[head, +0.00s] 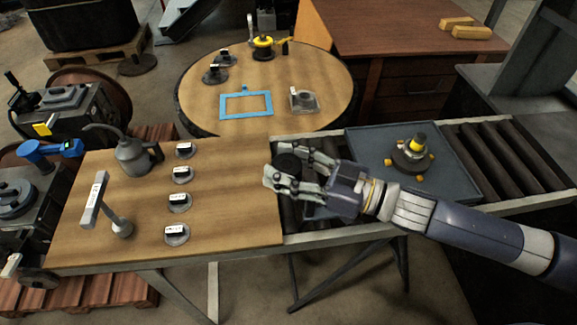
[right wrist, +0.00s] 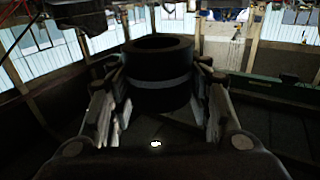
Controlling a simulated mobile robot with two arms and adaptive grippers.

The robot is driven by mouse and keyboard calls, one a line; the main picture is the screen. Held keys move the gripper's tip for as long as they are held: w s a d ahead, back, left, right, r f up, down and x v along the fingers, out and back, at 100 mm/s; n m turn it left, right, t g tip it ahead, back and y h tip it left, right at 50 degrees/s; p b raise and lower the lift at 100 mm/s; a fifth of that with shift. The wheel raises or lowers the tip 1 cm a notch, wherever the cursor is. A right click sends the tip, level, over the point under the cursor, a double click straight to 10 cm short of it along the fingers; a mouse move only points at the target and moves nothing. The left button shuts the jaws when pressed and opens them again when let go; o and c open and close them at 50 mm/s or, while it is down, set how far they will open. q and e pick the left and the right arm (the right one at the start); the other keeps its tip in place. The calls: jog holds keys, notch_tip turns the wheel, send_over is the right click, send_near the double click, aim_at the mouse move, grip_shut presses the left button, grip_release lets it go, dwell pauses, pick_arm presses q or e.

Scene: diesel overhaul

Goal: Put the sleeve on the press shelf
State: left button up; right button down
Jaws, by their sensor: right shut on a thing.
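My right gripper (head: 278,166) is shut on the sleeve (head: 289,163), a dark, short hollow cylinder. It holds the sleeve over the seam between the wooden table and the roller conveyor. In the right wrist view the sleeve (right wrist: 160,75) stands upright between the two fingers, its open top showing and a lighter band around its middle. In the head view the fingers hide part of it. I cannot make out the press shelf for sure in these views. My left gripper is not in view.
The wooden table (head: 240,225) carries several labelled discs, an oil can (head: 134,155) and a T-shaped tool (head: 110,210). A grey tray (head: 360,150) with a black-and-yellow part (head: 412,158) lies on the conveyor (head: 482,150). A round table (head: 200,112) stands behind; a grey machine (head: 505,95) stands right.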

jog(key=shift+r, duration=0.1)
jog(key=shift+s+d+n+g+y, duration=0.1)
jog(key=shift+d+n+g+y, duration=0.35)
jog(key=shift+n+g, duration=0.45)
jog(key=shift+s+d+n+g+y, duration=0.1)
jog(key=shift+d+n+g+y, duration=0.35)
jog(key=shift+g, duration=0.75)
jog(key=shift+s+d+n+g, duration=0.15)
jog(key=shift+d+n+g, duration=0.15)
jog(key=shift+n+g, duration=0.3)
jog(key=shift+s+d+n+g, duration=0.1)
jog(key=shift+d+n+g, duration=0.25)
jog(key=shift+g, duration=0.45)
jog(key=shift+a, duration=0.1)
